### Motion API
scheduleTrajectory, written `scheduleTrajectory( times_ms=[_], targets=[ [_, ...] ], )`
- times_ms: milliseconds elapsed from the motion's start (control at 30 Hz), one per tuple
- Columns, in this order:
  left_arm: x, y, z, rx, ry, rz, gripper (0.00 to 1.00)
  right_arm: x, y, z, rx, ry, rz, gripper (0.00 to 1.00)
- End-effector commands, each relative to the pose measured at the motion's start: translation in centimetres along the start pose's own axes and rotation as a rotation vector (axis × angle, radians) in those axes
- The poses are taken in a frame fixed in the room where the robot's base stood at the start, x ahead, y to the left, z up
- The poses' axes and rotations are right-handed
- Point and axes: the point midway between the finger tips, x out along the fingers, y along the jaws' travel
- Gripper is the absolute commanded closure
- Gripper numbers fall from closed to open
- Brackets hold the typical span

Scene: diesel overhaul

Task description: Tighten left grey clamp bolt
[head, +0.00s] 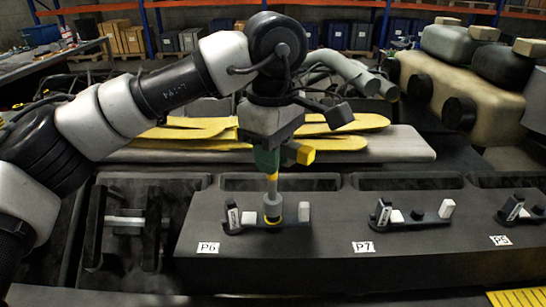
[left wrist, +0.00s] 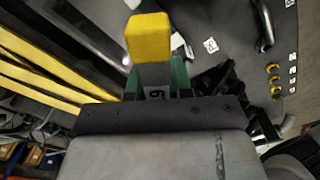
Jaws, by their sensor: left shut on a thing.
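My left gripper (head: 270,138) points down and is shut on a green and yellow power tool (head: 267,160). The tool's yellow end also fills the middle of the left wrist view (left wrist: 150,45). Its upright shaft ends in a grey socket with a yellow ring (head: 272,206), over the middle of the clamp (head: 250,218) marked P6. The bolt there is hidden by the socket, and I cannot tell whether it is seated. The P6 clamp has a dark block with a white label at its left end and a pale grey block at its right end. My right gripper is out of view.
Similar clamps stand to the right along the dark bench block, at P7 (head: 412,215) and at its right end (head: 520,211). Yellow slings (head: 190,130) lie behind the tool. A dark fixture (head: 125,222) sits left of the block. Large beige tanks (head: 460,95) stand back right.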

Motion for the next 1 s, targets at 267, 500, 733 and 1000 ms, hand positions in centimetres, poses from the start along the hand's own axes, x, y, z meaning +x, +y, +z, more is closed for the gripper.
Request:
scheduleTrajectory(
  times_ms=[267, 500, 733, 1000],
  targets=[
    [0.0, 0.0, 0.0, -0.249, 0.0, 0.001, 1.0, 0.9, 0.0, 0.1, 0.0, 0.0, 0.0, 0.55],
    [0.1, 0.0, 0.0, -0.463, 0.0, 0.002, 1.0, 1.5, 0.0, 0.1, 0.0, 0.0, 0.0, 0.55],
    [0.1, 0.0, 0.0, -0.668, -0.001, 0.001, 1.0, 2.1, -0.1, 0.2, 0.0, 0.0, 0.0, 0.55],
    [0.0, 0.0, 0.0, -0.911, -0.001, 0.002, 1.0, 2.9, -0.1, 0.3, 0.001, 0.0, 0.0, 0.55]
  ],
)
